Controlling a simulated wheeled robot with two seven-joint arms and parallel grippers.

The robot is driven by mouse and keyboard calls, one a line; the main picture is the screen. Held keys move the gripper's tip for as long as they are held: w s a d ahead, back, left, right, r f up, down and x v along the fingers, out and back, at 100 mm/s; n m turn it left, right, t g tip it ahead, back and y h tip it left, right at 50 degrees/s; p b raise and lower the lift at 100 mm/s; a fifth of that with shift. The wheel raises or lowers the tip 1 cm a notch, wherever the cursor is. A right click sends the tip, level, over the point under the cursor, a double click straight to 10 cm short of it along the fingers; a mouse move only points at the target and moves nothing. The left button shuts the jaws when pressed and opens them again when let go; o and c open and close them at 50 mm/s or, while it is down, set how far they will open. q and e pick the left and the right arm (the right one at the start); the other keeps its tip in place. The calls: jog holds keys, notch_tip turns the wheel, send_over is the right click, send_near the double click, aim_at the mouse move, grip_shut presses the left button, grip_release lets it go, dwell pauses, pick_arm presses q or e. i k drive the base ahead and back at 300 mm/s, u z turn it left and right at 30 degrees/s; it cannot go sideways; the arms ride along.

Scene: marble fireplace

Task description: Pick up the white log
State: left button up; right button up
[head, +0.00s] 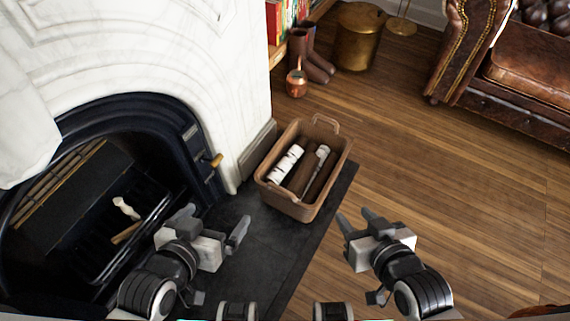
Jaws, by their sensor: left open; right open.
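A white log (286,164) with dark marks lies in a brown basket (333,177) on the dark hearth, along the basket's left side. Brown logs (302,177) lie beside it, and another pale, thinner piece (321,160) lies on the right. My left gripper (212,226) is open and empty, below and left of the basket, over the hearth. My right gripper (357,222) is open and empty, below and right of the basket, apart from it.
A black fireplace (100,190) in a white marble surround (180,60) stands on the left, with a pale piece (126,208) in its grate. A copper pot (297,84), boots (316,66) and a brass bin (358,36) stand behind. The wooden floor on the right is clear up to a leather sofa (530,70).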

aim_at(283, 169)
jog(key=z, duration=1.9)
jog(key=i, duration=1.85)
jog(key=u, duration=2.65)
jog(key=i, duration=0.45)
